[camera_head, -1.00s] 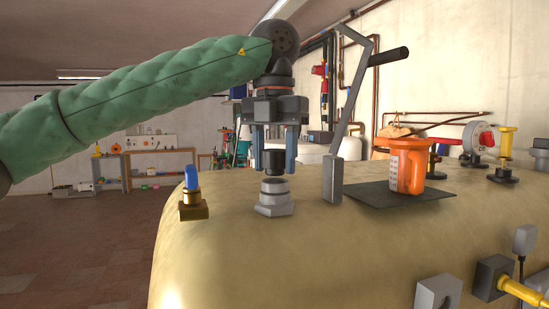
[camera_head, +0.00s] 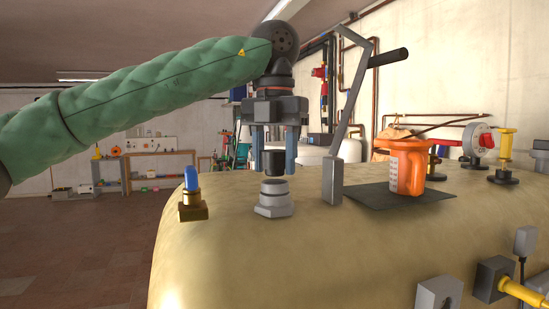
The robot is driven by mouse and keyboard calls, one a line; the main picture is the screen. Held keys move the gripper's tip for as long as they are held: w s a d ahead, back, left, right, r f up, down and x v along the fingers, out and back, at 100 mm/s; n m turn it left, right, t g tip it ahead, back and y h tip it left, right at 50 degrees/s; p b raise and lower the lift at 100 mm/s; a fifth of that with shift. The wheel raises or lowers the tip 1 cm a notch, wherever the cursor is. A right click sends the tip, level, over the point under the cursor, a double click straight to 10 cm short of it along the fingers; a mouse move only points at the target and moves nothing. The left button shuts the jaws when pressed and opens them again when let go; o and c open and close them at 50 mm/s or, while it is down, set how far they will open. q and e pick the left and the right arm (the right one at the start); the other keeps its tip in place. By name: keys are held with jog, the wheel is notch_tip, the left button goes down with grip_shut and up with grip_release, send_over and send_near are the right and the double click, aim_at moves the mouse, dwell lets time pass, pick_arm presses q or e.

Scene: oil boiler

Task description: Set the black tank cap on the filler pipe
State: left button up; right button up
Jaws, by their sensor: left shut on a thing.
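The black tank cap (camera_head: 275,161) is between the blue-grey fingers of my left gripper (camera_head: 275,165), which is shut on it. My green-sleeved left arm comes in from the left and the gripper points down. The grey filler pipe (camera_head: 274,198) stands on top of the tan tank (camera_head: 240,240). The cap is upright, straight over the pipe and very close to its top; I cannot tell whether they touch. My right gripper does not show.
A brass fitting with a blue handle (camera_head: 192,193) stands left of the pipe. A grey bracket with a long lever (camera_head: 333,180) stands close on the right. An orange jug (camera_head: 407,167) stands on a dark mat (camera_head: 375,198). Valves and yellow pipes lie farther right.

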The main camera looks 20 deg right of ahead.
pick_arm(q)
jog(key=shift+f+b, duration=0.85)
jog(key=shift+f, duration=0.35)
jog(key=o, duration=1.1)
jog(key=shift+c, duration=0.2)
jog(key=shift+r, duration=0.2)
jog(key=shift+r, duration=0.35)
jog(key=shift+r+b, duration=0.85)
jog(key=shift+r, duration=2.6)
